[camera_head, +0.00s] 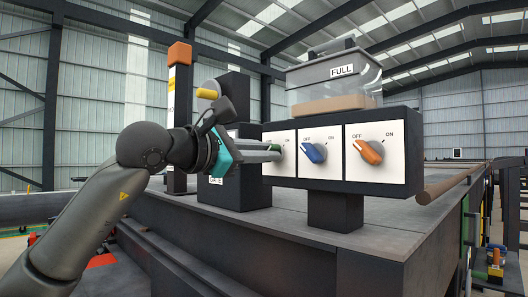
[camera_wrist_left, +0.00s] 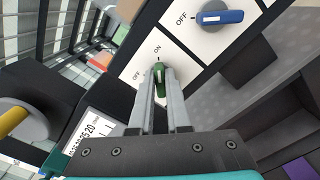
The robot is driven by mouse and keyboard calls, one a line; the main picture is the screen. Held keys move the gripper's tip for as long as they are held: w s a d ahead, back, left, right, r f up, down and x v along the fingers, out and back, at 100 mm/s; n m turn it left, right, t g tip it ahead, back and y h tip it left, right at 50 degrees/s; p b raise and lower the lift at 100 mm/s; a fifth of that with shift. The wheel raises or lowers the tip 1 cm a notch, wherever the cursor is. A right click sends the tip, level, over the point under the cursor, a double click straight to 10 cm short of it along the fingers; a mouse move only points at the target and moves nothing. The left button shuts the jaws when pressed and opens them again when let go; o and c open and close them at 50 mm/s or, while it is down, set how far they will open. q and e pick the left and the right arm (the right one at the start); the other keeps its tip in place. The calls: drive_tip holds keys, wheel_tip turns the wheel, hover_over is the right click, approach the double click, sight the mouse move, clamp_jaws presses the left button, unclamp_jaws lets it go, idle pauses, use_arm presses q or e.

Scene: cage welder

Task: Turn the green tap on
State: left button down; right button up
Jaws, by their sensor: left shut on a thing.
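The green tap (camera_wrist_left: 160,84) is a small knob on a white panel marked OFF and ON. In the left wrist view it sits between the two fingers of my left gripper (camera_wrist_left: 159,76), which is shut on it. Its upper end points roughly toward the ON mark there. In the head view my left gripper (camera_head: 272,152) reaches the panel from the left and hides most of the green tap (camera_head: 276,148). My right gripper is in neither view.
Right of the green tap are a blue tap (camera_head: 313,152) and an orange tap (camera_head: 368,151), each turned toward OFF. A clear container marked FULL (camera_head: 334,83) stands above. A yellow-handled crank (camera_head: 207,93) is close above my left wrist. A grey table (camera_head: 400,236) lies below.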

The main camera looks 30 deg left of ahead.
use_arm(q)
drive_tip(key=shift+r, duration=0.1)
drive_tip(key=c, duration=0.9)
unclamp_jaws()
drive_tip(key=shift+s, duration=0.15)
drive_tip(key=shift+b+v, duration=2.6)
drive_tip(key=shift+v, duration=4.95)
drive_tip(key=shift+a, duration=0.1)
